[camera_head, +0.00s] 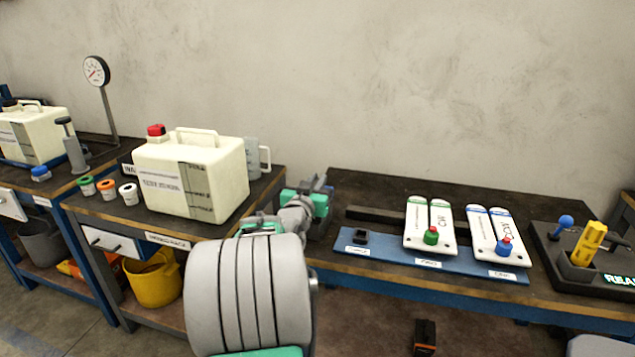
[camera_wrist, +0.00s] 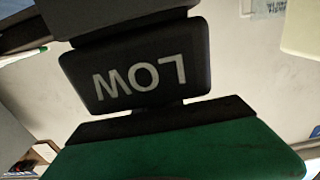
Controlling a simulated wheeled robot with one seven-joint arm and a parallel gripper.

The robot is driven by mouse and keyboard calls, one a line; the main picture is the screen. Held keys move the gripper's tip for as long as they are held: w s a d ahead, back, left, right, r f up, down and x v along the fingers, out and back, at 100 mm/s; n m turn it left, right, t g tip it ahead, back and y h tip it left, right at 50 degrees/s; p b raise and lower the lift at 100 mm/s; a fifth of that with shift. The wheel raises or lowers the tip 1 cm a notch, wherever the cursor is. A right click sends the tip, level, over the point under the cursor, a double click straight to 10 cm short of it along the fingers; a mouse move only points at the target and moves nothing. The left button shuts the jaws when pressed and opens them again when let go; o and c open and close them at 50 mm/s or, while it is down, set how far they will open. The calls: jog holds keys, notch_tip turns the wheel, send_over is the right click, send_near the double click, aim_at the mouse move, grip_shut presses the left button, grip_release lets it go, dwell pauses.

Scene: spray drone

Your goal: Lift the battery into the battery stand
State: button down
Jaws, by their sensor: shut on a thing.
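A black block marked LOW (camera_wrist: 140,78), its lettering upside down, fills the middle of the wrist view. I take it to be the battery. My gripper (camera_head: 318,192) is shut on it, with a dark edge above it and a dark pad with a green part below it. In the head view my gripper is at the gap between the two benches, and the block cannot be made out clearly there.
White propellers with a green knob (camera_head: 431,236) and a blue knob (camera_head: 504,247) lie on the tray. A large white canister (camera_head: 190,175) stands on the left bench. A black base with a yellow part (camera_head: 588,243) is far right. A black-orange box (camera_head: 425,337) is low in front.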

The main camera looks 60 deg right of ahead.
jog(key=c, duration=1.4)
grip_release()
jog(key=shift+o, duration=0.2)
jog(key=shift+a+f, duration=0.1)
jog(key=shift+f, duration=0.3)
jog(key=a, duration=0.5)
jog(key=s+a, duration=0.1)
jog(key=a, duration=0.1)
jog(key=shift+s+a+r, duration=0.1)
jog(key=shift+a+r, duration=0.15)
jog(key=shift+a, duration=0.05)
